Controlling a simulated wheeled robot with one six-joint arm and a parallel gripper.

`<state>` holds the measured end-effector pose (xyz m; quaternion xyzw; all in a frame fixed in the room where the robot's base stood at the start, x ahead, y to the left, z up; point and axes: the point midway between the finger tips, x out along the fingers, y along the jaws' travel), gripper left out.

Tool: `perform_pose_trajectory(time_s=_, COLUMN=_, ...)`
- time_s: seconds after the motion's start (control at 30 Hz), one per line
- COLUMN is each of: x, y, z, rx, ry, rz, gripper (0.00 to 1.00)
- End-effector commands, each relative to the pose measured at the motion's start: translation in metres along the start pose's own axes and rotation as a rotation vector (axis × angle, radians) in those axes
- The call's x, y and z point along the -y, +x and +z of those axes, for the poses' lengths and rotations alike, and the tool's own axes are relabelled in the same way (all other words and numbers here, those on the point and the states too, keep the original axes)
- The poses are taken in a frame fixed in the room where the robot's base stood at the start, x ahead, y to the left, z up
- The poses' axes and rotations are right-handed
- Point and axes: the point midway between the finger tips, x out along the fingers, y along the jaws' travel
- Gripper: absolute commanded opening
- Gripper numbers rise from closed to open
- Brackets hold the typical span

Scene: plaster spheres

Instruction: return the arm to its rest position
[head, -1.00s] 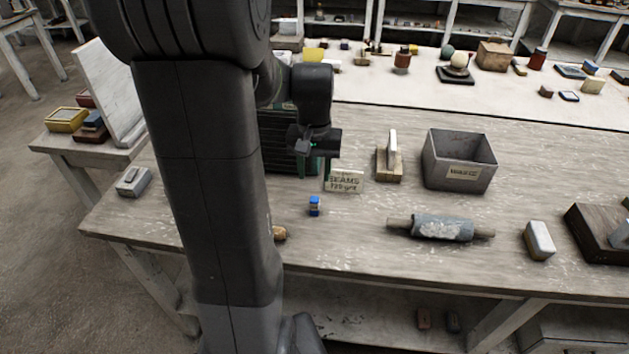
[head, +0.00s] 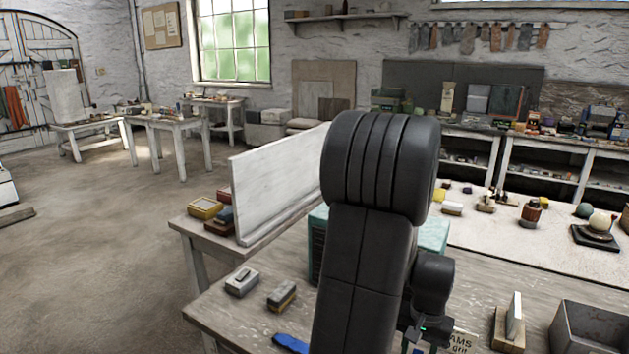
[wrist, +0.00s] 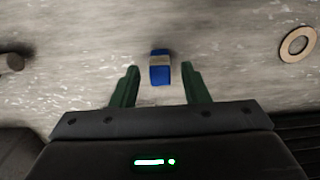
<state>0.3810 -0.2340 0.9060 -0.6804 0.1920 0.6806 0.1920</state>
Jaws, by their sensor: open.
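My gripper shows in the wrist view (wrist: 156,88) with its two green fingers spread apart and nothing between them. A small blue block with a pale band (wrist: 160,68) lies on the worktable just beyond the fingertips, apart from them. In the head view my dark arm stands in front of the worktable (head: 480,290). The wrist part hangs at the lower right of the arm, and the fingers are hardly visible there. A teal box (head: 433,232) stands behind the arm and is partly hidden by it.
A flat ring (wrist: 298,44) lies right of the blue block. A grey bin (head: 590,330) and an upright white piece on a wooden base (head: 512,325) stand to the right. Small blocks (head: 242,281) lie at the left edge. A white board (head: 275,185) stands on a side table.

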Motion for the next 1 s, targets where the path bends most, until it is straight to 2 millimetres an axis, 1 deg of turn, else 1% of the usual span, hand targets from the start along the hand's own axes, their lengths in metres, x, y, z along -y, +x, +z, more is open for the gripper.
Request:
perform_pose_trajectory(time_s=0.03, x=0.0, y=0.011, z=0.001, rx=0.005, ry=0.0, rz=0.0, gripper=0.41)
perform_pose_trajectory(time_s=0.1, x=0.0, y=0.023, z=0.001, rx=0.005, ry=0.0, rz=0.0, gripper=0.41)
perform_pose_trajectory(time_s=0.17, x=0.0, y=0.033, z=0.001, rx=0.004, ry=0.0, rz=0.0, gripper=0.41)
perform_pose_trajectory(time_s=0.2, x=0.0, y=0.034, z=0.0, rx=0.001, ry=0.0, rz=0.0, gripper=0.41)
perform_pose_trajectory(time_s=0.23, x=0.0, y=0.024, z=-0.001, rx=-0.005, ry=0.0, rz=0.0, gripper=0.41)
perform_pose_trajectory(time_s=0.3, x=0.0, y=0.015, z=-0.001, rx=-0.006, ry=0.0, rz=0.0, gripper=0.41)
perform_pose_trajectory(time_s=0.5, x=0.0, y=0.0, z=-0.001, rx=-0.002, ry=0.0, rz=0.0, gripper=0.41)
perform_pose_trajectory(time_s=0.7, x=0.0, y=-0.004, z=0.0, rx=-0.001, ry=0.0, rz=0.0, gripper=0.41)
perform_pose_trajectory(time_s=1.0, x=0.0, y=-0.001, z=0.0, rx=0.001, ry=0.0, rz=0.0, gripper=0.41)
